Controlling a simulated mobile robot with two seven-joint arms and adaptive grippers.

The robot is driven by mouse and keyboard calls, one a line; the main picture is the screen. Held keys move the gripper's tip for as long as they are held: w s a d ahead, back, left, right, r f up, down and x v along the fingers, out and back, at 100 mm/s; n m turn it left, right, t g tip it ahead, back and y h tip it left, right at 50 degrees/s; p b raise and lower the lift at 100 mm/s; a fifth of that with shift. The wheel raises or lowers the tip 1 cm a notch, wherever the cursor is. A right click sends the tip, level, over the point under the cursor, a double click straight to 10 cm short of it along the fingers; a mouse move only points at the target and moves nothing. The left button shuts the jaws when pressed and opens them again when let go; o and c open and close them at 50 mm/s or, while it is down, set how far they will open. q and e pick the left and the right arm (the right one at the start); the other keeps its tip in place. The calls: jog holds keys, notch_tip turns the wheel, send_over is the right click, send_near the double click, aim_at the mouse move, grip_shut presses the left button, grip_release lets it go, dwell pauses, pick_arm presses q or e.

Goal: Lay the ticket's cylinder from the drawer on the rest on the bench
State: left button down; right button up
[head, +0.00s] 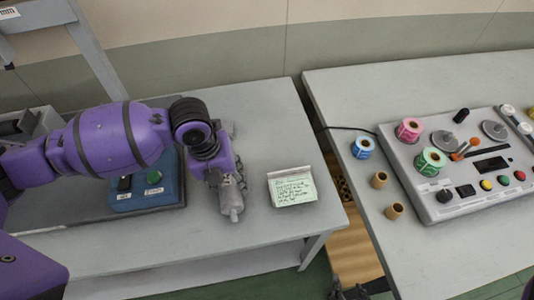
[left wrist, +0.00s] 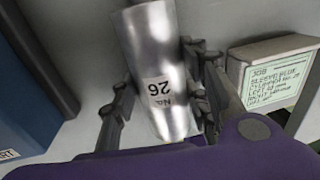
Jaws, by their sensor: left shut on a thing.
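My left gripper (head: 229,190) is shut on a silver metal cylinder (head: 233,200) above the left bench (head: 255,240). In the left wrist view the cylinder (left wrist: 152,60) lies between the two dark fingers and bears a label reading "No 26". A ticket (head: 293,190) on a small pale block stands to the right of the gripper. It also shows in the left wrist view (left wrist: 275,75); its heading reads "JOB", with smaller print hard to read. I cannot make out the rest or the drawer clearly. A dark piece at the bottom edge seems to be my right gripper (head: 350,292), mostly cut off.
A blue box (head: 150,188) with a green button stands left of the gripper, partly behind my arm. The right bench holds a control panel (head: 470,165), label rolls (head: 363,147) and brown cores (head: 379,180). A gap separates the benches. The left bench's front is clear.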

dwell(0.3)
pick_arm(q)
jog(key=c, duration=1.3)
grip_release()
jog(key=o, duration=0.4)
jog(key=shift+c, duration=0.2)
jog(key=shift+f, duration=0.1)
jog(key=r, duration=0.4)
jog(key=a+r, duration=0.1)
jog(key=r, duration=0.7)
jog(key=shift+s+a, duration=0.25)
jog(key=shift+a, duration=0.1)
